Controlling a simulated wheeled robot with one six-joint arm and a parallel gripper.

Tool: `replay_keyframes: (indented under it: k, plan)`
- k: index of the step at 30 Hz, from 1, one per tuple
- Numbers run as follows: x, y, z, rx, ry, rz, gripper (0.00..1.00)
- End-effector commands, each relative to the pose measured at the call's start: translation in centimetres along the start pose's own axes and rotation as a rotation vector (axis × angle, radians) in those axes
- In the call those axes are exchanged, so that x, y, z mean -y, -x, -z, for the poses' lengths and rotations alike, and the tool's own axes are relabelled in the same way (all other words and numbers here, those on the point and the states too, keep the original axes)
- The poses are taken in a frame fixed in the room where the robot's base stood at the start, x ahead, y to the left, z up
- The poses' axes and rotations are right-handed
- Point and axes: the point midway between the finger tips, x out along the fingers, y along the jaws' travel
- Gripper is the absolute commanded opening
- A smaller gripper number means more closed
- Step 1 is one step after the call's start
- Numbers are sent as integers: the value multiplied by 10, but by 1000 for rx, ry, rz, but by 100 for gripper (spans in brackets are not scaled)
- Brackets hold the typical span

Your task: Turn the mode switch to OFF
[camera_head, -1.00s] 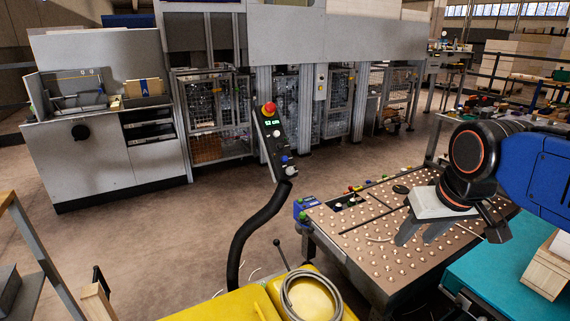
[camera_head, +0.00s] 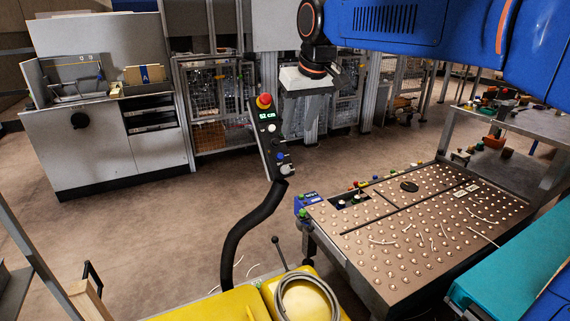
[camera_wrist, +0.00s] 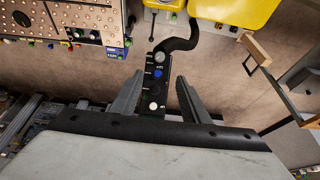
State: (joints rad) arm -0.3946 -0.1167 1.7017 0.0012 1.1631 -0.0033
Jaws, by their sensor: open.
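A narrow dark control panel (camera_head: 265,141) stands on a curved black post. It has a red stop button (camera_head: 264,101), a lit green display, a white button (camera_head: 271,128), a blue button (camera_head: 281,157) and a pale knob (camera_head: 284,169) low down. In the wrist view the panel lies between my fingers, with a pale knob (camera_wrist: 160,57), the blue button (camera_wrist: 158,73) and a white button (camera_wrist: 153,106). A dark control between blue and white is hard to make out. I cannot tell which is the mode switch. My gripper (camera_wrist: 158,78) is open and empty, facing the panel.
A metal table (camera_head: 405,240) with a studded top stands right of the panel. Yellow covers (camera_head: 240,304) and a thin lever (camera_head: 279,252) are at the front. Caged machinery stands behind. Floor left of the post is clear.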

Motion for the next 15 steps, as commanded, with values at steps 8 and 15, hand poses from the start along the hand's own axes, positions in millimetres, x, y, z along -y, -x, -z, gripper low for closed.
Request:
replay_keyframes:
  k: [8,15]
  plan:
    - [0,-42,-1,4,-1,0,42]
    - [0,-85,-2,5,-1,0,42]
